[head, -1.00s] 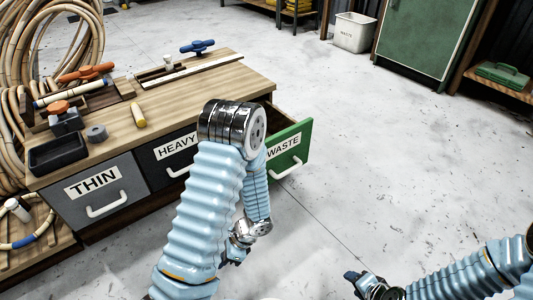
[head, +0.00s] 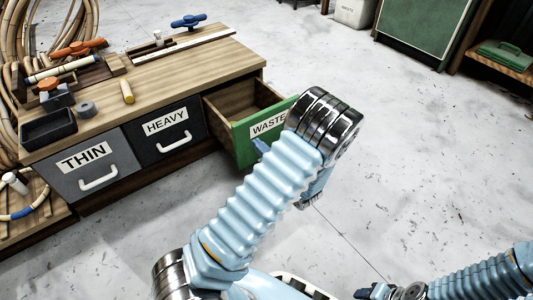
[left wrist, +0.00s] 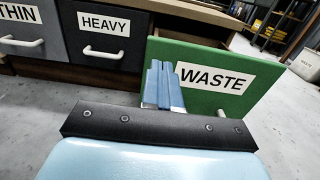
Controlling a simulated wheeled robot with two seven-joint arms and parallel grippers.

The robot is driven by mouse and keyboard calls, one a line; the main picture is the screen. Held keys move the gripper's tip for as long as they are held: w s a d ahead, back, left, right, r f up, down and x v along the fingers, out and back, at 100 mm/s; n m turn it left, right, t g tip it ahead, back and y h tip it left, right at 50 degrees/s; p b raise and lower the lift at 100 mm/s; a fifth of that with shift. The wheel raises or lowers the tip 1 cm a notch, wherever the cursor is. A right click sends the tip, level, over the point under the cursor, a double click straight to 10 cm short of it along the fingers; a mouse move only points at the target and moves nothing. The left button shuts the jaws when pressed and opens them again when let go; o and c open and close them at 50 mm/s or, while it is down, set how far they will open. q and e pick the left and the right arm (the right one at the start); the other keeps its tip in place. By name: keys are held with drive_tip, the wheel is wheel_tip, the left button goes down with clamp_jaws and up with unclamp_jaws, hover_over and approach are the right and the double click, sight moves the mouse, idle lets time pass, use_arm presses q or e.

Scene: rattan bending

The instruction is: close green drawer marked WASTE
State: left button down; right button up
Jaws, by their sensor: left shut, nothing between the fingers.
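The green drawer marked WASTE (head: 243,133) is pulled out of the wooden bench, and its empty-looking inside shows. Its front also fills the middle of the left wrist view (left wrist: 205,55). My left gripper (head: 260,147) is shut and empty, its blue fingertips just in front of the drawer face, left of the label. In the left wrist view the fingers (left wrist: 163,82) overlap the front beside the word WASTE; I cannot tell whether they touch it. The drawer's handle is mostly hidden behind my gripper and wrist. My right gripper (head: 364,293) is low at the bottom edge, partly seen.
The grey THIN drawer (head: 113,151) and dark HEAVY drawer (head: 178,143) are shut, left of the green one. Tools and clamps lie on the bench top (head: 185,77). A white bin (head: 352,12) and green cabinet (head: 425,30) stand behind. The floor to the right is clear.

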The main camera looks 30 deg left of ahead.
sight(239, 126)
use_arm(q)
drive_tip(key=b+x, duration=0.1)
drive_tip(key=x, duration=0.7)
use_arm(e)
drive_tip(key=shift+f, duration=0.7)
use_arm(q)
drive_tip(key=shift+a, duration=0.15)
use_arm(e)
drive_tip(key=shift+a, duration=0.1)
